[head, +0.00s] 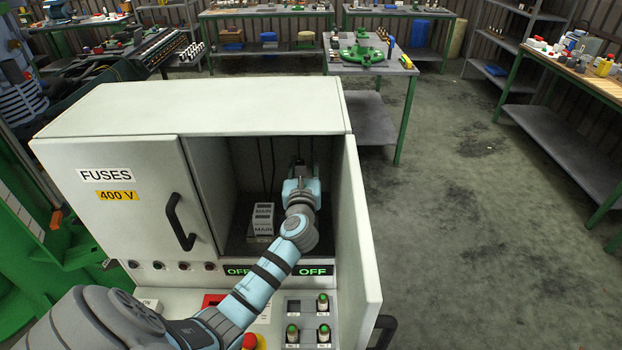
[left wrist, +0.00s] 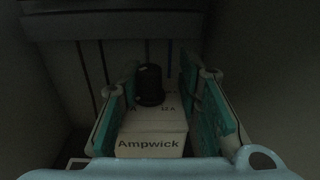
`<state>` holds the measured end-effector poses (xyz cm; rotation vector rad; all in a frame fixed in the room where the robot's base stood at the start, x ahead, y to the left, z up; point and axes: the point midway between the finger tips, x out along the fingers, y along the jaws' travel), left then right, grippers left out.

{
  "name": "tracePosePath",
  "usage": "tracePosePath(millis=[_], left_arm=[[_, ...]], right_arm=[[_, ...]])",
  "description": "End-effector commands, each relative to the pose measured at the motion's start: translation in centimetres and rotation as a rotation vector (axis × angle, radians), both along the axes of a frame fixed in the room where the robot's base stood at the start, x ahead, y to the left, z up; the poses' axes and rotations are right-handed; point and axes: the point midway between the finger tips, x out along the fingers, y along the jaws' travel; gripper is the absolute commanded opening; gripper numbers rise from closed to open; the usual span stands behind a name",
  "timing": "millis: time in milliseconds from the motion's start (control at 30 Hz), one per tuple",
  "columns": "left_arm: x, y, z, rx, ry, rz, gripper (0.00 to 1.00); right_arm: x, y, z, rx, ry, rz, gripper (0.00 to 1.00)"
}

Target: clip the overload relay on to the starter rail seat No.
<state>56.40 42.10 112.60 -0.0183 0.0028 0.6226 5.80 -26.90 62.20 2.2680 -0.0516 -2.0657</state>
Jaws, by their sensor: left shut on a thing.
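My left gripper (head: 301,168) reaches deep into the open right compartment of a grey cabinet (head: 200,110). In the left wrist view its two teal-padded fingers (left wrist: 162,82) are closed on the sides of a white block (left wrist: 152,144) marked "Ampwick" with a black round knob on top. This block appears to be the overload relay. In the head view the gripper and arm hide it. A dark horizontal bar (left wrist: 130,26) crosses beyond it, with thin cables below. I cannot make out the starter rail seat or whether the block touches it. My right gripper is not in view.
A white block marked "MAIN" (head: 263,228) stands left of my gripper in the compartment. The open cabinet door (head: 358,245) stands close on the right. The "FUSES" door (head: 125,200) is shut. A panel with green buttons (head: 308,322) lies below, under "OFF" signs.

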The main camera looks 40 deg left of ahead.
Motion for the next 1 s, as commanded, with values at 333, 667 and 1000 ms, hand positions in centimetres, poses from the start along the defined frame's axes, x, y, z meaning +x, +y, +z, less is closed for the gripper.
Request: tracePosePath(millis=[333,667,1000], left_arm=[[0.0,-0.1,-5.7,0.0,-0.002,-0.002,0.0],[-0.1,0.0,-5.9,0.0,-0.002,-0.001,0.0],[-0.1,0.0,-6.8,-0.011,-0.005,0.0,0.0]], right_arm=[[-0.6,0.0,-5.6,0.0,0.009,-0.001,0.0],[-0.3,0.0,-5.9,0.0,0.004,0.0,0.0],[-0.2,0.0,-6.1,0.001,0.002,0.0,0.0]])
